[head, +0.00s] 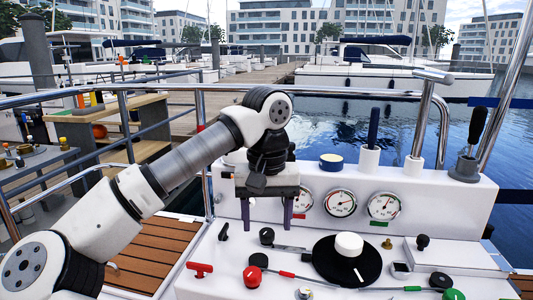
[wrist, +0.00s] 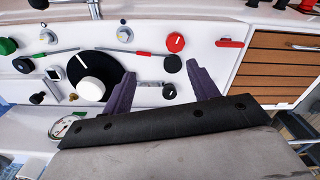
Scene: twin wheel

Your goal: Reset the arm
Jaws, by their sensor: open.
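My gripper (head: 267,213) hangs from my arm above the left part of the white console (head: 230,282), in front of its upright gauge panel. Its two dark purple fingers are apart with nothing between them. In the wrist view my gripper (wrist: 158,82) shows its open fingers pointing at the console, beside a white knob on a black disc. It appears clear of the controls, though the exact gap is hard to tell.
The white knob (head: 348,245), red knob (head: 252,276), red T-handle (head: 200,269) and green knob (head: 453,294) are on the console. Gauges (head: 341,203) line the panel. Wooden decking (head: 155,250) lies left.

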